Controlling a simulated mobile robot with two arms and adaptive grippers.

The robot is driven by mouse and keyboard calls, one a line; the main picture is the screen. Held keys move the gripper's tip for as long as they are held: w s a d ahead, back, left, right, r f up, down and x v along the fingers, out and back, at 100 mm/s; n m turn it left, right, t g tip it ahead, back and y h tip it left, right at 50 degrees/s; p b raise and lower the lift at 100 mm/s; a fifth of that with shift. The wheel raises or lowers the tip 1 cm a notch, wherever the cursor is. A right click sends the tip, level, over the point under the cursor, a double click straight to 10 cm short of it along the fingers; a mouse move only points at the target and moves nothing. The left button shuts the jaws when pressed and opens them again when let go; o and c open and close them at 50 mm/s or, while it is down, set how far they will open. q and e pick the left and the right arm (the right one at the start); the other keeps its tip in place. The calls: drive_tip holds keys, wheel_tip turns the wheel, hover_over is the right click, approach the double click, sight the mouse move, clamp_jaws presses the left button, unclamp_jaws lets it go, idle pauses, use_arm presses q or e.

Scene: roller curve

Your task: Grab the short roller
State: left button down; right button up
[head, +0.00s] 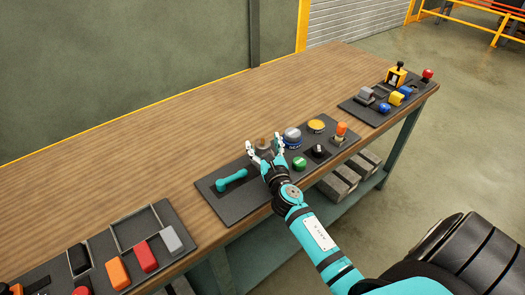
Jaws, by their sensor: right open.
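My right gripper (266,151) is open over the middle control panel (239,205), its pale fingertips spread apart and pointing away from me. A small brownish-grey knob-like piece (263,143) shows between and just beyond the fingertips; its lower part is hidden by the gripper, and I cannot tell if it is the short roller or if a finger touches it. A teal bar with rounded ends (232,180) lies on the same panel, just left of the gripper. My left gripper is not in view.
The same panel holds a blue-and-grey round knob (293,137), a yellow button (316,125), a green button (299,163) and an orange-topped piece (340,131). Other panels stand at far right and near left, with a red block (145,256). The wooden bench top (180,140) behind is clear.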

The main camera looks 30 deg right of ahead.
clamp_jaws()
drive_tip(key=shift+r, duration=0.1)
idle(0.3)
drive_tip(key=shift+r, duration=0.1)
